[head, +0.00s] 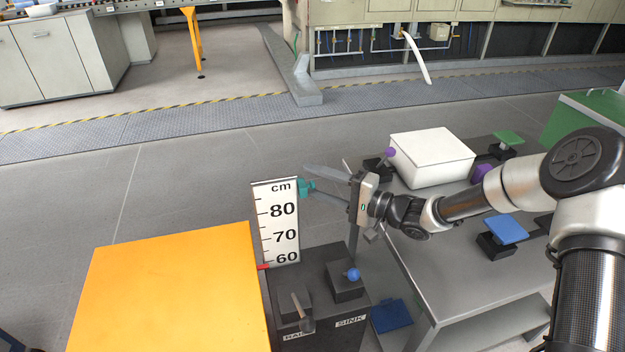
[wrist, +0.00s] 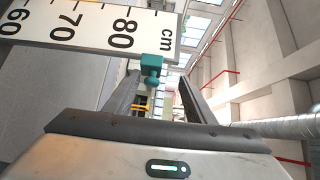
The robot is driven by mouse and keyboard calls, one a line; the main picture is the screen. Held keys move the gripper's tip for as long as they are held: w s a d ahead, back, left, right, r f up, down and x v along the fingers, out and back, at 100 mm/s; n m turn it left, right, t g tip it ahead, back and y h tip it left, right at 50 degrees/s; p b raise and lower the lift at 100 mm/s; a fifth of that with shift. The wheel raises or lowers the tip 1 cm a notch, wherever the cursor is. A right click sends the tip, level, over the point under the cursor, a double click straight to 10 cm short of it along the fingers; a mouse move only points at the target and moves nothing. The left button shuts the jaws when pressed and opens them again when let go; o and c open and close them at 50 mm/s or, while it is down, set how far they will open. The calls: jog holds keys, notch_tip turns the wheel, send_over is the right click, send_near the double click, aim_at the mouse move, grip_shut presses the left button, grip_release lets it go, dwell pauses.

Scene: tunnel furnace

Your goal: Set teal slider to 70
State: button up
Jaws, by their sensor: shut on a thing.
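The teal slider (head: 306,188) sits on the right edge of an upright white scale board (head: 266,225), above the 80 mark and just below "cm". In the wrist view the teal slider (wrist: 152,68) is by the scale's edge between 80 and "cm". My gripper (head: 312,181) reaches in from the right, its fingers at the slider's knob. In the wrist view my gripper (wrist: 158,88) has one finger on each side of the knob, shut on it. The exact finger contact is hard to see.
A red pointer (head: 263,267) is low on the scale's left edge. A black box with a blue-knobbed lever (head: 353,274) stands below my gripper. An orange panel (head: 170,290) is at left. A grey table (head: 440,240) with a white box (head: 432,158) is at right.

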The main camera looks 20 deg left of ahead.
jog(key=s+d+p, duration=0.1)
jog(key=d+p, duration=0.3)
jog(key=d, duration=1.4)
jog(key=shift+s+d+r+p, duration=0.2)
jog(key=shift+s+d+p, duration=0.1)
jog(key=shift+d+p, duration=0.1)
dwell(0.6)
dwell(0.5)
